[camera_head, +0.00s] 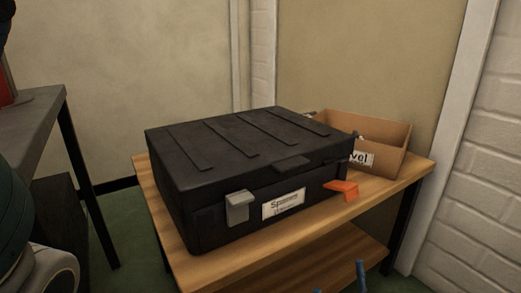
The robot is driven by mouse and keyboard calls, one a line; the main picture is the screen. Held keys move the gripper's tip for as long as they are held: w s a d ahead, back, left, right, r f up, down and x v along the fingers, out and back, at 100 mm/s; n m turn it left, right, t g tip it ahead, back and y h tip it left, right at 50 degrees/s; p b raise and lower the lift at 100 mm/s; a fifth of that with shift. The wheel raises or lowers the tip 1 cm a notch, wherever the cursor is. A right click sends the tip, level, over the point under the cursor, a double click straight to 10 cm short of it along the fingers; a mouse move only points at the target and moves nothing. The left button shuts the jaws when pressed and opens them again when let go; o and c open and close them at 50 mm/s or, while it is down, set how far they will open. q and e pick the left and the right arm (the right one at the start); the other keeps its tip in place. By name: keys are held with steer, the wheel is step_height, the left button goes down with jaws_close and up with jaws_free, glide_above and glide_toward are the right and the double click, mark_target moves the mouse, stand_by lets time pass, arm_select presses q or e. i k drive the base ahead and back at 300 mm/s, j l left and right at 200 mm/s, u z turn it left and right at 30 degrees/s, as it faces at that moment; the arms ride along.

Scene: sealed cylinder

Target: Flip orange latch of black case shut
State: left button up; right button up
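The black case (255,175) stands on a wooden table with its lid down and its front facing me at an angle. The orange latch (343,190) is at the right end of the case's front. It sticks outward from the front over the tabletop, with its lower end bent down, and does not lie flat against the case. A grey latch (238,206) at the left of the front hangs downward. A white label (283,204) sits between the two latches. Neither of my grippers shows in this view.
An open cardboard box (377,137) stands right behind the case. The wooden table (310,232) has a bare strip in front of the case and a lower shelf. Blue objects (361,275) show at the bottom edge. A grey bench (30,120) stands left; a white brick wall (475,190) right.

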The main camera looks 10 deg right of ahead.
mark_target(351, 190)
steer(key=k, duration=1.5)
